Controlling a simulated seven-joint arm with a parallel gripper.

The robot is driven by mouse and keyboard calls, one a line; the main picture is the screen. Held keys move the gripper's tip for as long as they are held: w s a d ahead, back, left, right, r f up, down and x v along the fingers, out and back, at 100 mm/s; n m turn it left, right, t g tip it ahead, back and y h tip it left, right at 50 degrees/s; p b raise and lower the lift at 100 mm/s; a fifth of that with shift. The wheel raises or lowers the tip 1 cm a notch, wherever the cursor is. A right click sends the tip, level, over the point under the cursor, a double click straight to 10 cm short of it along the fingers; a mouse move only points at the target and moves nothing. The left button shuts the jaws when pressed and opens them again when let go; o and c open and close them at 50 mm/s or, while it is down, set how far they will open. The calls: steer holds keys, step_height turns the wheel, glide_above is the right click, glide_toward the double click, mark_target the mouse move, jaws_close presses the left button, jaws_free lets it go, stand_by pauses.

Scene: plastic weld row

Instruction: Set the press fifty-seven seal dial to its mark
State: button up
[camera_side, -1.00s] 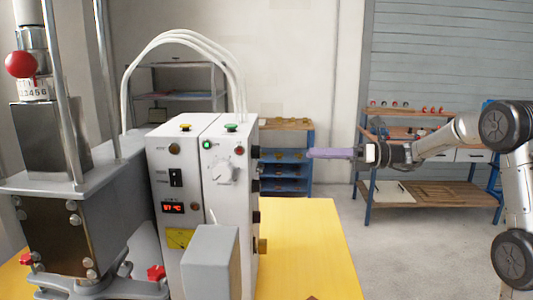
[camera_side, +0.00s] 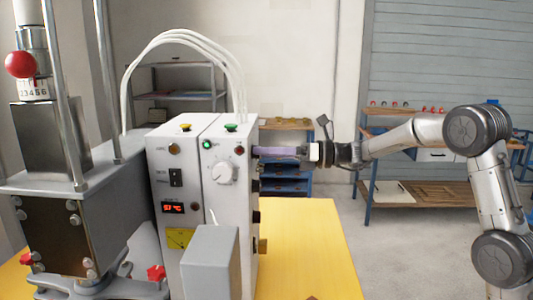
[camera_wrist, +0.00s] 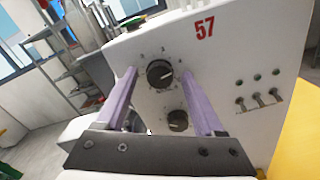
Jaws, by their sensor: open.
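The side panel of the white press unit (camera_wrist: 220,62) carries a red "57" in the wrist view. On it is a black round dial (camera_wrist: 160,73) with a pale pointer line and small marks around it. A second black dial (camera_wrist: 178,121) sits below; I cannot read which is labelled seal. My gripper (camera_wrist: 159,74) is open, its two lilac fingers on either side of the upper dial. In the side view my gripper (camera_side: 264,152) reaches the right face of the white unit (camera_side: 224,205). Whether the fingers touch the dial cannot be told.
Several toggle switches (camera_wrist: 258,101) are on the panel's right. A yellow table (camera_side: 310,245) lies below. A grey box (camera_side: 210,262) stands in front of the unit, and a grey press (camera_side: 60,230) is at left.

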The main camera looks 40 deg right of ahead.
jaws_close()
steer(key=shift+n, duration=0.3)
